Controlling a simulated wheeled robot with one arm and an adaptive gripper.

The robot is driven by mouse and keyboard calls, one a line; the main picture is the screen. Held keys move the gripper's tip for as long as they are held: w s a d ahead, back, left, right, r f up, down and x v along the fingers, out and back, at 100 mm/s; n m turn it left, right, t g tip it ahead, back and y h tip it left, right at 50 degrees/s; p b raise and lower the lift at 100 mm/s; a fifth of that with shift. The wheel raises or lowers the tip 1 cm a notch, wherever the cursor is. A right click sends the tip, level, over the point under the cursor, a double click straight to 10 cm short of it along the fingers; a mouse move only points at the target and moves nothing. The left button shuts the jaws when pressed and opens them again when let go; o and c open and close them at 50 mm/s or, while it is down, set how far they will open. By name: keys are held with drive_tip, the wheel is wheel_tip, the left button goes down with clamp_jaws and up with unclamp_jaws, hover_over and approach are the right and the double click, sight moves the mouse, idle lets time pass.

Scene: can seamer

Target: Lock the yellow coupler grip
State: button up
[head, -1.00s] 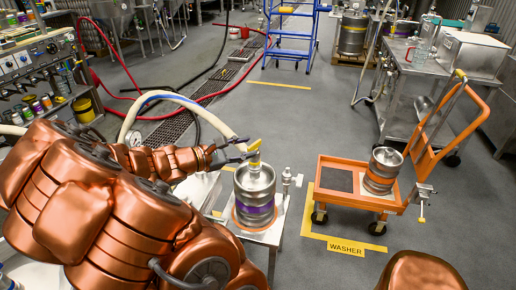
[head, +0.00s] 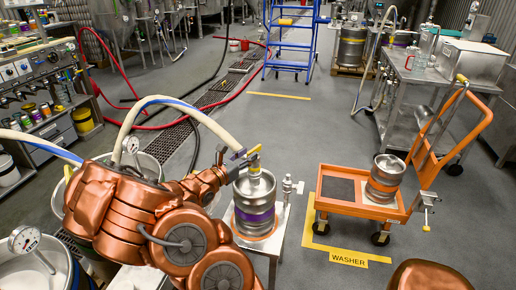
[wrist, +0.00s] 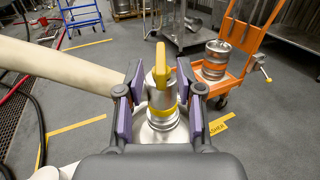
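The coupler sits upright on top of a steel keg (head: 254,195) with a purple band. Its yellow grip (head: 254,150) shows above the keg in the head view. In the wrist view the yellow grip (wrist: 164,64) stands at the top of the silver coupler body (wrist: 158,95), with a yellow ring lower down. My gripper (wrist: 162,92) is open, with one purple-padded finger on each side of the coupler and a gap visible on both sides. In the head view my gripper (head: 238,164) is at the coupler's left side, and its fingertips are partly hidden.
The keg stands on a small metal stand (head: 282,228). A pale hose (head: 196,112) arcs over my arm towards the coupler. An orange cart (head: 353,207) with another keg (head: 386,178) stands to the right. Open floor lies behind the keg.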

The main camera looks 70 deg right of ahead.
sight(258, 146)
drive_tip(key=shift+x, duration=3.05)
clamp_jaws()
